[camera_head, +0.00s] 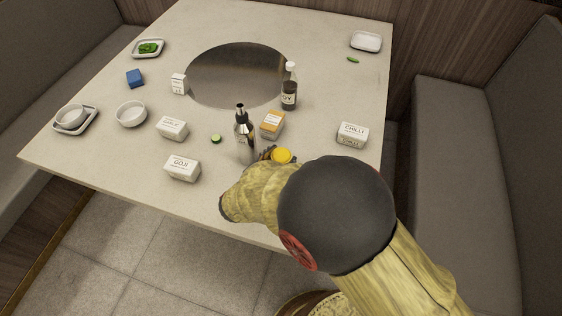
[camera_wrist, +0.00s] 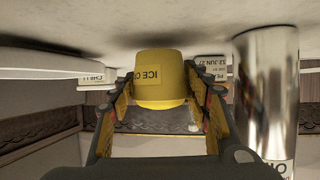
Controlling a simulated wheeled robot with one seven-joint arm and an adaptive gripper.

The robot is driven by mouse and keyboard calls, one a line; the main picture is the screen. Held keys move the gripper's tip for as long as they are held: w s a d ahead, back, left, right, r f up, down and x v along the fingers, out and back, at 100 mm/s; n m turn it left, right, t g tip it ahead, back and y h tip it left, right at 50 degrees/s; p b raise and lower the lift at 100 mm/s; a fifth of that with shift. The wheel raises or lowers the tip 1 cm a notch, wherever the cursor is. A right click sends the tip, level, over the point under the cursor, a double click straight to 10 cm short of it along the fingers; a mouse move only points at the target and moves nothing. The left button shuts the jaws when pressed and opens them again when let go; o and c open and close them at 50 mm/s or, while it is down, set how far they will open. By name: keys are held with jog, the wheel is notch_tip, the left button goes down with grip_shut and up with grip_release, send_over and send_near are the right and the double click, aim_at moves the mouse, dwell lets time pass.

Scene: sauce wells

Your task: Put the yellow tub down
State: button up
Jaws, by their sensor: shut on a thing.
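The yellow tub (camera_head: 282,156) is near the table's front edge in the head view, mostly hidden behind my arm. In the wrist view the yellow tub (camera_wrist: 160,78), with part of an "ICE" label showing, sits between the two fingers of my gripper (camera_wrist: 158,92). My gripper (camera_head: 268,154) is shut on it. The picture in the wrist view is upside down, with the pale table (camera_wrist: 190,20) at the top. The tub's base is close to the table; I cannot tell whether it touches.
A steel bottle (camera_head: 243,135) stands just left of the tub, also in the wrist view (camera_wrist: 266,90). An orange-and-white tub (camera_head: 272,124) and a soy bottle (camera_head: 289,88) are behind. A chilli tub (camera_head: 351,134) stands right. A goji tub (camera_head: 182,168) stands left.

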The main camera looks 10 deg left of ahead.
jog(key=shift+f, duration=0.5)
jog(key=shift+f, duration=0.15)
jog(key=o, duration=1.2)
jog(key=p+v, duration=0.3)
jog(key=v, duration=0.9)
